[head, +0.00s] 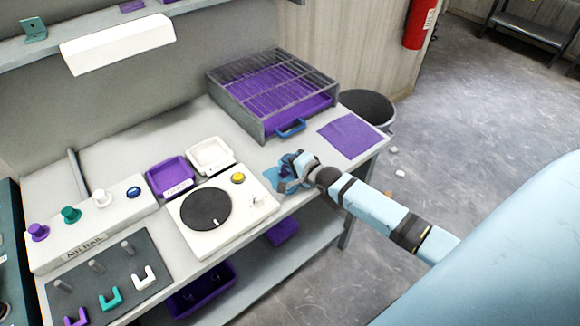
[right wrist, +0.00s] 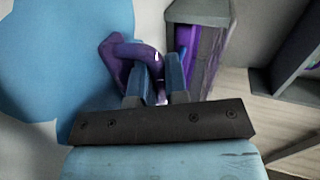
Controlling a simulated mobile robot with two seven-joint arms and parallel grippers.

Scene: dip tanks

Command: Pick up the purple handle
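The purple handle (right wrist: 122,52), a curved loop, shows in the right wrist view. One end of it runs in between the two blue fingers of my right gripper (right wrist: 156,82), which sit close on either side of it. In the head view my right gripper (head: 288,174) is low at the front right of the bench, over a blue patch (head: 270,174). There the handle is mostly hidden by the fingers. I cannot tell whether the handle touches the bench. My left gripper is not in view.
A grey wire-topped rack with a purple inside (head: 247,122) and blue front handle (head: 291,128) stands behind the gripper. A purple sheet (head: 350,135) lies to the right. A white turntable unit (head: 190,231) and purple tray (head: 157,182) stand left. A dark bin (head: 371,106) is beyond the bench.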

